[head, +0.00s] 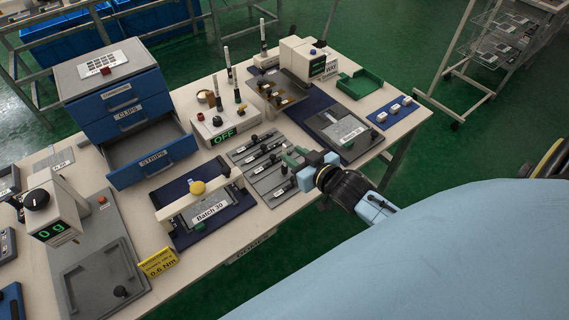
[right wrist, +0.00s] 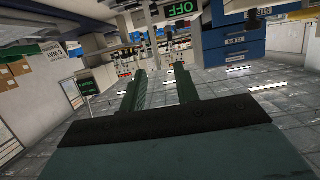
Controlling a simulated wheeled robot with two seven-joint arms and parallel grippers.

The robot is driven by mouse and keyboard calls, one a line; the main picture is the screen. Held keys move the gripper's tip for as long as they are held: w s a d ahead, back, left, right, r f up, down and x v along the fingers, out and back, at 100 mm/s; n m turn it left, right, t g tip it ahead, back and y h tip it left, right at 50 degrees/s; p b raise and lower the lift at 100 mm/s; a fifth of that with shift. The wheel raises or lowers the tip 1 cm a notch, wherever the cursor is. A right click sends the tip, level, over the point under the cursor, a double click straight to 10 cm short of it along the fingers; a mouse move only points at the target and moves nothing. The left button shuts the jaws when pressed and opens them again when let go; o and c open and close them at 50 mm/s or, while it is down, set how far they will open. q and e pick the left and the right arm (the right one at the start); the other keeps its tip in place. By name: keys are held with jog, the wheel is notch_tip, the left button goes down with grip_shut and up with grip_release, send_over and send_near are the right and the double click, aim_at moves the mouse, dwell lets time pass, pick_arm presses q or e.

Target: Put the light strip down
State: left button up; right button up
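My right gripper (head: 292,158) reaches in from the right over the right end of a grey fixture (head: 250,158) with several long bars and black knobs. In the right wrist view its two green fingers (right wrist: 161,88) stand apart with an empty gap; no strip shows between them. I cannot make out which piece is the light strip; small pale labelled parts lie along the fixture, partly hidden by the fingers. The drawer marked STRIPS (head: 152,160) is pulled open, and its visible floor looks bare. My left gripper is not in view.
A frame marked Batch 30 (head: 210,210) stands left of the fixture. A box reading OFF (head: 222,132) is behind it. A dark mat with a grey plate (head: 338,130) and a green tray (head: 360,84) lie to the right. The table's front edge is close to my right arm.

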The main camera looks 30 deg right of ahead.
aim_at(286, 148)
jog(key=shift+r+x, duration=0.1)
jog(key=shift+x, duration=1.25)
jog(key=shift+r+x, duration=0.15)
jog(key=shift+x, duration=1.2)
jog(key=shift+d, duration=0.1)
grip_shut()
